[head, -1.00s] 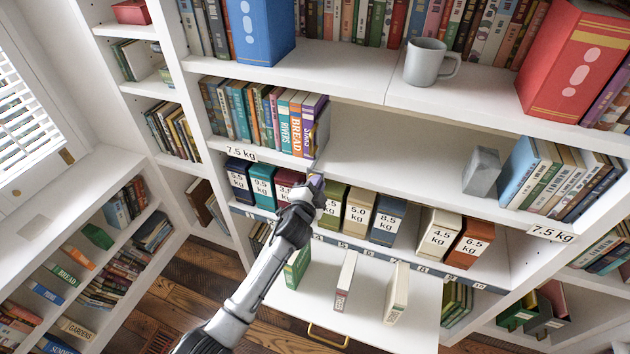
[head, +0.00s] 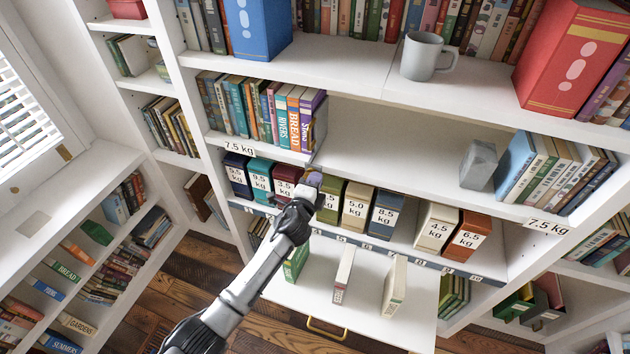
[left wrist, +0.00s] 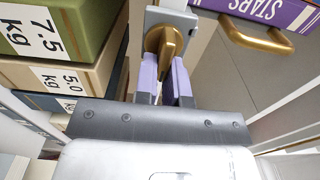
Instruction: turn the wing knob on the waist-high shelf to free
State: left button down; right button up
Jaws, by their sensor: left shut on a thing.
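The brass wing knob (left wrist: 166,40) sits on a small grey-blue plate (left wrist: 188,20) at the top middle of the left wrist view. My left gripper (left wrist: 164,78) has its two purple fingers on either side of the knob's near end, shut on it. In the head view my left gripper (head: 312,184) is at the front of the waist-high shelf (head: 400,150), by the right end of the book row. The knob cannot be made out there behind the hand. The knob's wing stands roughly upright in the wrist view. My right gripper is not in view.
A brass handle (left wrist: 258,38) is close right of the knob, below a purple book (left wrist: 270,10). Weight-labelled boxes (head: 357,205) line the shelf below. A grey block (head: 478,165) stands farther right. A pulled-out white board (head: 350,310) with several books is underneath.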

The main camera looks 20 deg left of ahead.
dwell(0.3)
pick_arm(q)
jog(key=c, duration=1.2)
grip_release()
jog(key=s+p, duration=0.2)
jog(key=s, duration=1.1)
jog(key=shift+s, duration=0.4)
jog(key=shift+a, duration=0.1)
